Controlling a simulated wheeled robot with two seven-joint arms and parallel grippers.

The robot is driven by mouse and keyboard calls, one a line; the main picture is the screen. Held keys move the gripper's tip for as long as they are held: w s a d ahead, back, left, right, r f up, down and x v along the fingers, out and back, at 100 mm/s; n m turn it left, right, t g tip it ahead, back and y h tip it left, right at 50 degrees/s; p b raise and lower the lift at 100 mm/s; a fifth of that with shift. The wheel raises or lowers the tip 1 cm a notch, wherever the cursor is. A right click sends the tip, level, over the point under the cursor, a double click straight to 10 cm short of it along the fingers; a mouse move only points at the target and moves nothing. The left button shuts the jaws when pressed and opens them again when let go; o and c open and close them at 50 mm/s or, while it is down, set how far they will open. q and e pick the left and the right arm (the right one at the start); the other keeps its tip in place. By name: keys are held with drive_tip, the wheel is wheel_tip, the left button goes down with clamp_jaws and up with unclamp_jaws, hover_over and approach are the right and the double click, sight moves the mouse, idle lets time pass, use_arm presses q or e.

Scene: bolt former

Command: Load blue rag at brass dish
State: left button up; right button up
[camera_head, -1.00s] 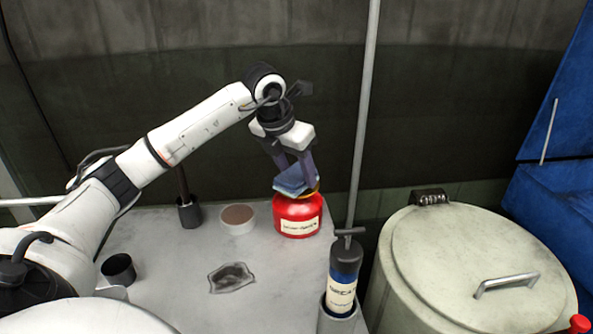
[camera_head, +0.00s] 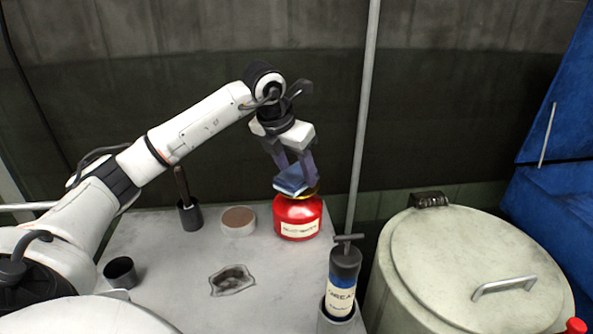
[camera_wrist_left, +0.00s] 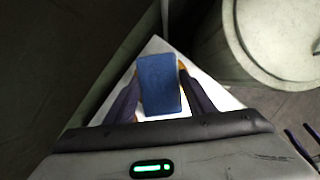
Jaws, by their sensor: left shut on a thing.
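My left gripper (camera_head: 296,172) is shut on the blue rag (camera_head: 291,181), a folded blue block. The rag also shows between the fingers in the left wrist view (camera_wrist_left: 159,84). The gripper points down and holds the rag at the top of a red can (camera_head: 298,217) with a pale label. The brass dish (camera_head: 312,193) shows as a thin golden rim on top of the can, mostly hidden behind the rag and fingers. I cannot tell whether the rag touches the dish.
On the grey table (camera_head: 185,270) stand a shallow round tin (camera_head: 238,221), a dark cup with a handled tool (camera_head: 188,211), an empty dark cup (camera_head: 120,272), a grey crumpled piece (camera_head: 232,280) and a blue pump (camera_head: 342,283). A large lidded drum (camera_head: 465,260) stands right.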

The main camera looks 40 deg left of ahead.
sight(296, 172)
use_arm(q)
drive_tip(key=shift+r, duration=0.65)
drive_tip(key=shift+r+p, duration=0.7)
drive_tip(key=shift+p, duration=0.15)
drive_tip(key=shift+r+p, duration=1.3)
drive_tip(key=shift+r, duration=0.2)
drive_tip(key=shift+f, duration=0.1)
